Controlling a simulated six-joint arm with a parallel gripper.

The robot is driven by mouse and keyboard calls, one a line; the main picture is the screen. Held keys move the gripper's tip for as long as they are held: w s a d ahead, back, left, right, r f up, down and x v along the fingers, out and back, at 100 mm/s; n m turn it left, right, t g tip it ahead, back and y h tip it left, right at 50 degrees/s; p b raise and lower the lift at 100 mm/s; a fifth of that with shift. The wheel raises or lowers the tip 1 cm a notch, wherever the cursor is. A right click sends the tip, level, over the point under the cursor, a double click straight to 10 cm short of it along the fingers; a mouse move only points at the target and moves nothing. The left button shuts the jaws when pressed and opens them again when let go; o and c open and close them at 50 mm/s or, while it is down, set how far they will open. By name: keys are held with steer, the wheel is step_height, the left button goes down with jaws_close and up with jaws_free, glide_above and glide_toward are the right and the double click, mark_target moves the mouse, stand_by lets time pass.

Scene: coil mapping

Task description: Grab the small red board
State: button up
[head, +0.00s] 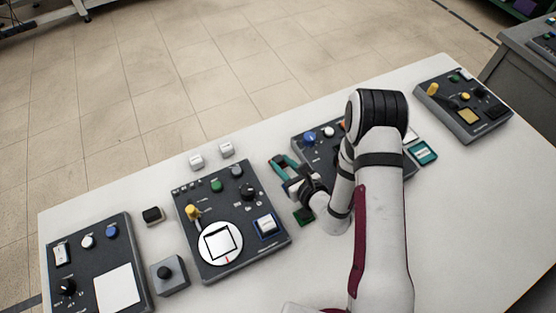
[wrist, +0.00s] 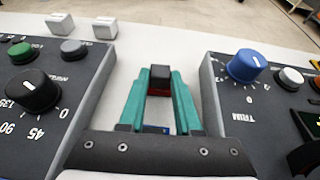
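My gripper (wrist: 160,90) has teal fingers that reach away from the wrist, over the white table between two dark panels. Between the fingertips sits a small board (wrist: 160,88), dark red with a black block on top; both fingers appear to touch its sides. A bit of blue shows between the fingers closer to the wrist. In the head view my gripper (head: 281,164) is in the gap between the middle panel and the panel behind my arm.
The middle panel (head: 253,183) and the panel partly behind my arm (head: 308,152) flank the gripper. A small green board (head: 303,214) lies beside my wrist. A teal board (head: 422,152) lies right of my arm. White blocks (head: 197,161) stand at the back edge.

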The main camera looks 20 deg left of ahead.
jaws_close()
